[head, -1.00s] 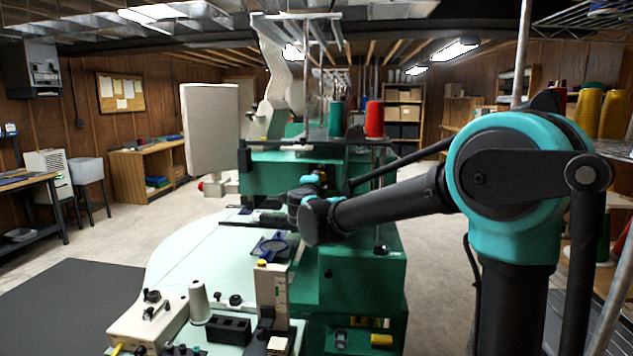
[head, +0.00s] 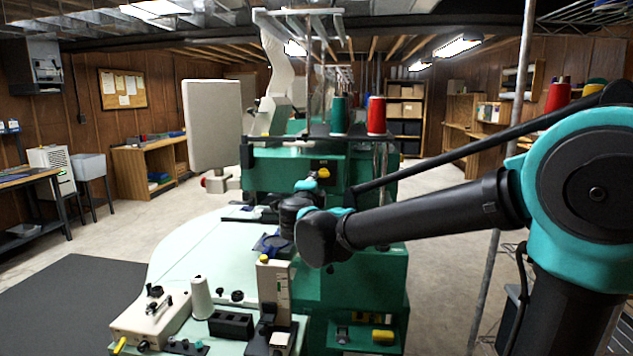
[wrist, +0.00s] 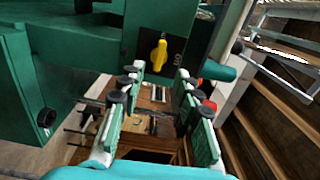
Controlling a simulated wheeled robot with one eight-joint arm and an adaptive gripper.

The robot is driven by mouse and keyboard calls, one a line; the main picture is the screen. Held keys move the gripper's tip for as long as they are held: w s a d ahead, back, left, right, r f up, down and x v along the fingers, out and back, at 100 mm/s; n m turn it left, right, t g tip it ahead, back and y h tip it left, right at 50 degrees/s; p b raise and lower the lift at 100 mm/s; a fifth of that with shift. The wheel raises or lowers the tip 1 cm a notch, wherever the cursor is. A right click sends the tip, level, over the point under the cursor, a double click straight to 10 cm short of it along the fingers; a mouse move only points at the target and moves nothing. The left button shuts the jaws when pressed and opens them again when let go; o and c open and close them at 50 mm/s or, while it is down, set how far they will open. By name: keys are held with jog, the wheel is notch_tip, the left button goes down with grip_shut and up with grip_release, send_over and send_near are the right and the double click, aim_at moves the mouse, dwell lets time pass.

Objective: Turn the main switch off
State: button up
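The main switch (wrist: 159,55) is a yellow rotary knob on a black plate on the green machine housing. In the wrist view it is just beyond the fingertips, its long side close to upright; its markings are too small to read. It also shows as a small yellow spot in the head view (head: 323,173). My gripper (wrist: 160,76) is open, with its two pale-and-green fingers apart and nothing between them. The knob appears near the gap between the fingertips, apart from them. In the head view, the fingers are largely hidden behind my wrist.
The pale green worktable (head: 200,255) stands in front of the machine, with a white thread cone (head: 201,298) and control boxes. Green (head: 338,116) and red (head: 376,115) thread cones stand above the machine. A metal pole (head: 520,90) is at right, near my arm.

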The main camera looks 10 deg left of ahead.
jog(key=shift+s, duration=1.15)
jog(key=s+d+f+n+g+y, duration=0.35)
jog(key=d+f+n, duration=0.35)
jog(key=f+n, duration=0.25)
jog(key=s+d+f+n+g+y, duration=0.3)
jog(key=s+d+f+n+g, duration=0.15)
jog(key=d+f+n, duration=0.5)
jog(key=s+d+f+m+g+h, duration=0.1)
jog(key=s+d+f+g+h, duration=0.4)
jog(key=s+d+f, duration=1)
notch_tip(320, 180, down, 3)
jog(key=shift+s+d+r+g+h, duration=0.1)
jog(key=shift+s+d+g+h, duration=0.3)
jog(key=shift+s+h, duration=0.45)
